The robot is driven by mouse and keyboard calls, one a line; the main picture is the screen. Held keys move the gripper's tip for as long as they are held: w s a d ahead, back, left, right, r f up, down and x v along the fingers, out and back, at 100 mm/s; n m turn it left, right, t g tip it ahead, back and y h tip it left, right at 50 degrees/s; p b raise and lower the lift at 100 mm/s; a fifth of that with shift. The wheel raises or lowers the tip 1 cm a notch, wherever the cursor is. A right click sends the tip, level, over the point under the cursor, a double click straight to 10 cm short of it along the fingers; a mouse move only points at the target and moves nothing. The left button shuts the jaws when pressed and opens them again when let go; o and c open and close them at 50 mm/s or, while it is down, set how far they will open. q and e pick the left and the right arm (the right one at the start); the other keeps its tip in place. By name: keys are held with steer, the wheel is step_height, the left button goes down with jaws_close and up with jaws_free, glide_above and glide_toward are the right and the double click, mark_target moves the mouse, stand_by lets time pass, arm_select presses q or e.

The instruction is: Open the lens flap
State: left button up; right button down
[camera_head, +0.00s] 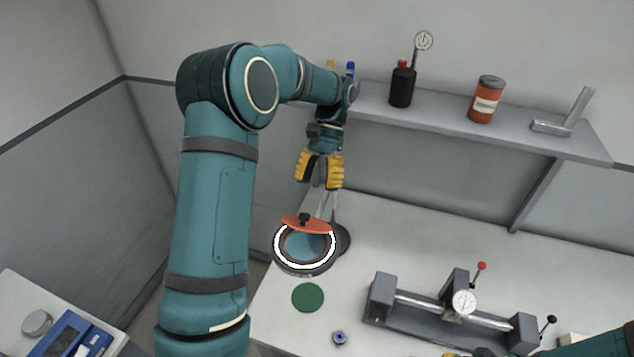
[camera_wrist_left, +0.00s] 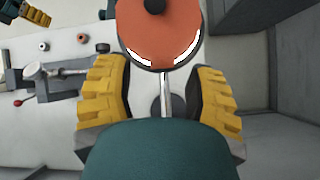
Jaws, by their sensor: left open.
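The lens flap (camera_head: 315,227) is an orange-red disc with a dark knob, tilted up at the back edge of a round magnifier lamp (camera_head: 285,260). The lamp's white light ring and bluish lens show below it. In the left wrist view the flap (camera_wrist_left: 158,45) fills the top middle, with part of the light ring at its lower edge. My left gripper (camera_head: 319,183) is open, above and behind the flap and apart from it. Its yellow fingers stand either side of the lamp's thin post in the left wrist view. My right gripper (camera_wrist_left: 35,25) shows only partly, at the upper left there.
A green disc (camera_head: 308,297) and a small blue ring part (camera_head: 339,338) lie in front of the lamp. A grey bench fixture with a dial (camera_head: 464,302) stands to the right. A shelf (camera_head: 450,120) with bottles runs along the wall behind.

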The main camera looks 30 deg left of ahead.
arm_select(q)
steer(key=v, duration=0.6)
steer(key=shift+w+a+r, duration=0.15)
steer(key=shift+w+r, duration=0.05)
steer(key=shift+w, duration=0.1)
stand_by(0.3)
